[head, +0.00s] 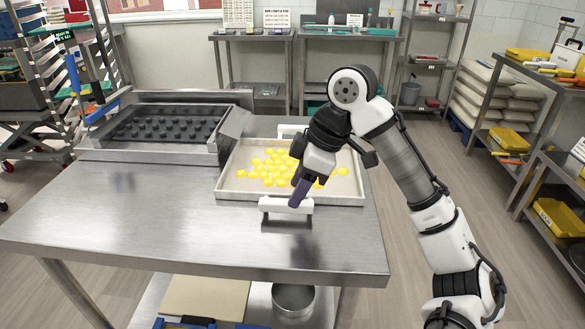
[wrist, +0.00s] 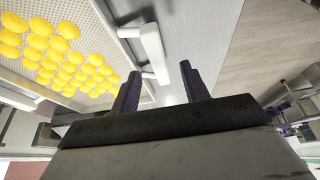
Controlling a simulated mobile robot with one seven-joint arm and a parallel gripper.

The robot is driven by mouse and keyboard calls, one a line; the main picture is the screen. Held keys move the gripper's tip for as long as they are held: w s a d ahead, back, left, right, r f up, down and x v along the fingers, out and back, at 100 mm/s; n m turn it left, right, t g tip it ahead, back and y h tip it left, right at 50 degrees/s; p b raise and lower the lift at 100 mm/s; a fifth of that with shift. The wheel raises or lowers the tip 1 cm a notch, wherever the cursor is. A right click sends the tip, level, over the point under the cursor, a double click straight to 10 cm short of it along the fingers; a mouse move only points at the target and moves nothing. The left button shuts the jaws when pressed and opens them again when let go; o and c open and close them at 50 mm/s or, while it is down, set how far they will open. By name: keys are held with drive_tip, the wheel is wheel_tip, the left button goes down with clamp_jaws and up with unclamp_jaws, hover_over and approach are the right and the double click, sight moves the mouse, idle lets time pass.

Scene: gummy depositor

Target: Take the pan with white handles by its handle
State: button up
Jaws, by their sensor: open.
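The pan (head: 228,192) is a shallow cream tray with yellow gummies (head: 265,170) heaped on it, on the steel table. Its near white handle (head: 274,206) sticks out from the front side. In the wrist view my gripper (wrist: 160,72) is open, and the near handle (wrist: 153,52) lies ahead, between the finger lines. Contact cannot be told.
A steel depositor (head: 165,125) with a dark studded plate stands left of the pan. The table (head: 120,200) is bare at the front left. Shelves with yellow bins (head: 560,217) stand at the right. A rack stands at the far left.

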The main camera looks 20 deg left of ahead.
sight(286, 201)
drive_tip(key=shift+x, duration=2.7)
drive_tip(key=shift+w+a+r, duration=0.1)
drive_tip(key=shift+a+r, duration=0.05)
drive_tip(key=shift+a, duration=0.05)
clamp_jaws()
